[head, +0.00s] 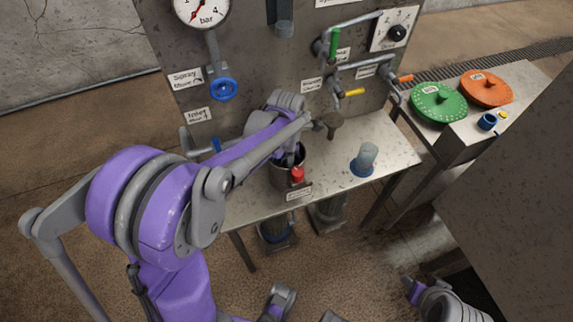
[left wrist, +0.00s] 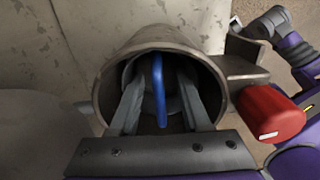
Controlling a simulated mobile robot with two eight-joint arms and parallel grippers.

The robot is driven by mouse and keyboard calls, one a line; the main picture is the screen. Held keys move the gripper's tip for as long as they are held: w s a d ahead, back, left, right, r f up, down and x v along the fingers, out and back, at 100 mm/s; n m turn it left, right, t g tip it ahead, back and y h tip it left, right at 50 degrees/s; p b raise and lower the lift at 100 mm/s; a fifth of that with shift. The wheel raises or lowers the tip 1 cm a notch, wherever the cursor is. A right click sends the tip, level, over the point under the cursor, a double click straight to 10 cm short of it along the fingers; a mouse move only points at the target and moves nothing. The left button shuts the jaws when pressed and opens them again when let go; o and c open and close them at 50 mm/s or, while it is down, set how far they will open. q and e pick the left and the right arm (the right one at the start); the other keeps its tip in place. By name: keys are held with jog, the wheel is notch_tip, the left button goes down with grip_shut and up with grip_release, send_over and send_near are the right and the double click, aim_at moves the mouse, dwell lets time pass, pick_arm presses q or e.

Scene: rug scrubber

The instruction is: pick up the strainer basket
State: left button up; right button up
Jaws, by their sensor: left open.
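The strainer basket (left wrist: 158,92) shows in the left wrist view as an upright blue handle deep inside a round metal housing (left wrist: 108,75). The basket's body below the handle is dark and mostly hidden. My left gripper (left wrist: 158,85) reaches into the housing, with its two grey fingers apart, one on each side of the blue handle. I see a gap between handle and fingers. In the head view, the left gripper (head: 294,158) is down in the housing (head: 283,176) on the metal bench, and my arm covers much of it. Grey and purple parts of my other arm show at the bottom right.
A red knob (left wrist: 270,113) sticks out beside the housing. A pale blue cup-shaped part (head: 366,158) stands on the bench (head: 355,190) to the right. A panel with a gauge (head: 203,10) and valves rises behind. Green (head: 438,103) and orange (head: 486,88) discs lie on a side table.

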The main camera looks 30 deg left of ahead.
pick_arm(q)
grip_shut()
jog(key=shift+r, duration=0.1)
dwell(0.3)
